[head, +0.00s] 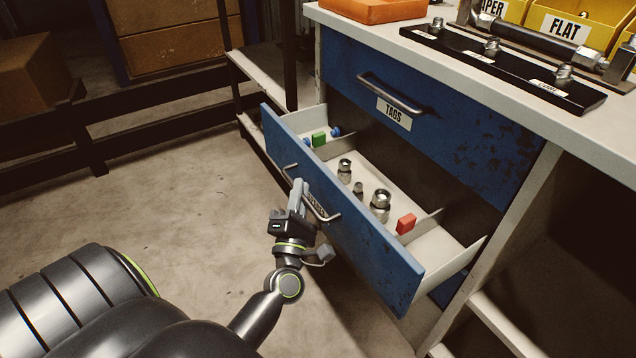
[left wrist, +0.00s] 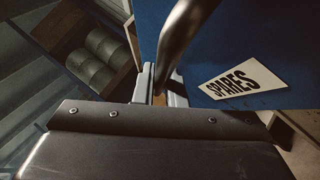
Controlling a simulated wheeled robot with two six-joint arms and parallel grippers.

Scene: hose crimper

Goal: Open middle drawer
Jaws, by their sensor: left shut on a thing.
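The middle drawer (head: 385,235) is blue-fronted and stands pulled out from the bench cabinet, with its white inside showing. Its metal bar handle (head: 321,212) is on the front, and the handle also shows in the left wrist view (left wrist: 180,38). My left gripper (head: 299,190) is shut on this handle. A white label reading SPARES (left wrist: 232,85) is on the drawer front; in the head view it is mostly hidden by the gripper. Inside lie several metal fittings (head: 380,205), a red block (head: 405,223) and a green block (head: 319,139). My right gripper is not in view.
The closed top drawer, with a TAGS label (head: 394,114), is above. The worktop (head: 480,65) holds a black rack (head: 500,68) of fittings, an orange tray (head: 372,10) and yellow bins (head: 560,25). Shelving with boxes stands at the back left. The floor (head: 150,195) left of the drawer is clear.

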